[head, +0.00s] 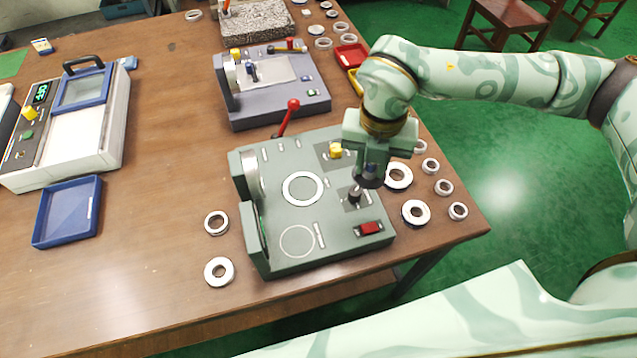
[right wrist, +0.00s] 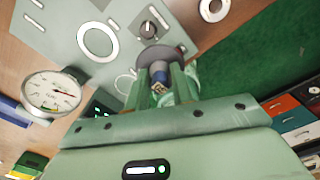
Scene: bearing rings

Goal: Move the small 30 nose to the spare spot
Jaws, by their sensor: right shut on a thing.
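My right gripper (head: 371,170) is over the right part of the green press-like machine (head: 275,215), pointing down. In the right wrist view, its fingers (right wrist: 160,80) are shut on a nose (right wrist: 158,55) with a wide dark grey disc and a blue band. The nose also shows in the head view (head: 368,182), partly hidden by the gripper. Its number cannot be read. The machine top has a thick white ring (head: 302,173) and a thin circle outline (head: 297,254). Which place is the spare spot cannot be told. My left gripper is not in view.
A black knob (head: 355,194), yellow button (head: 335,150) and red switch (head: 370,228) are close to the nose. A red-knobbed lever (head: 289,115) rises behind. Loose rings (head: 416,213) lie right of the machine, others (head: 219,271) left. A blue tray (head: 68,212) stands far left.

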